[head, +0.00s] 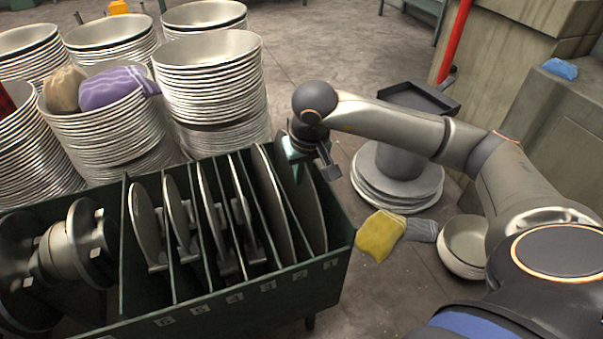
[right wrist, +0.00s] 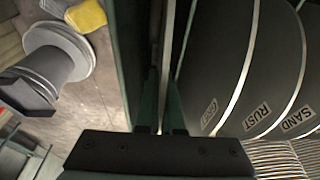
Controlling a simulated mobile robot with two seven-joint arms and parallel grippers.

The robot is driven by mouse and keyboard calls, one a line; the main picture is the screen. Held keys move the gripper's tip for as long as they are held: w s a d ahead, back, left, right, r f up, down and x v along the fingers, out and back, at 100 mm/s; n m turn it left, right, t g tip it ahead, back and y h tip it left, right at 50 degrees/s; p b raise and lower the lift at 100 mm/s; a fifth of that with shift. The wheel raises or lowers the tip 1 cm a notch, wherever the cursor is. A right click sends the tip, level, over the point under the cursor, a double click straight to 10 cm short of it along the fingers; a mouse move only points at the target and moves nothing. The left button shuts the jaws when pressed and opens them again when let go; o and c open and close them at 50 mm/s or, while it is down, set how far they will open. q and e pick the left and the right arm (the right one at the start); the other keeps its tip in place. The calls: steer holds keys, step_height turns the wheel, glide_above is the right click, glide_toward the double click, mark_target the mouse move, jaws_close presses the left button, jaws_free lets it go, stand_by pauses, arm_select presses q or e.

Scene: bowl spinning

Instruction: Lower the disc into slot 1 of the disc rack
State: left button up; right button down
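The green disc rack (head: 235,305) stands at the lower left in the head view, with numbered slots along its front; number 1 is at the right end. The disc (head: 313,215) is a dark plate standing on edge, mostly down inside the rightmost slot. My right gripper (head: 297,165) is above that slot at the disc's upper edge. In the right wrist view the disc's pale rim (right wrist: 166,60) runs between the two green fingers, which appear closed on it. How far the disc's lower edge is from the slot bottom is hidden. My left gripper is not in view.
Other discs (head: 272,200) stand in neighbouring slots. A metal spindle piece (head: 60,250) lies in the rack's left compartment. Tall bowl stacks (head: 210,85) stand behind. A grey pedestal (head: 395,175), yellow cloth (head: 380,236) and bowl (head: 464,247) are right of the rack.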

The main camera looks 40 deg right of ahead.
steer(key=shift+f+b, duration=0.3)
stand_by(0.4)
steer(key=shift+f+b, duration=0.35)
steer(key=c, duration=1)
jaws_free()
steer(key=shift+f, duration=0.15)
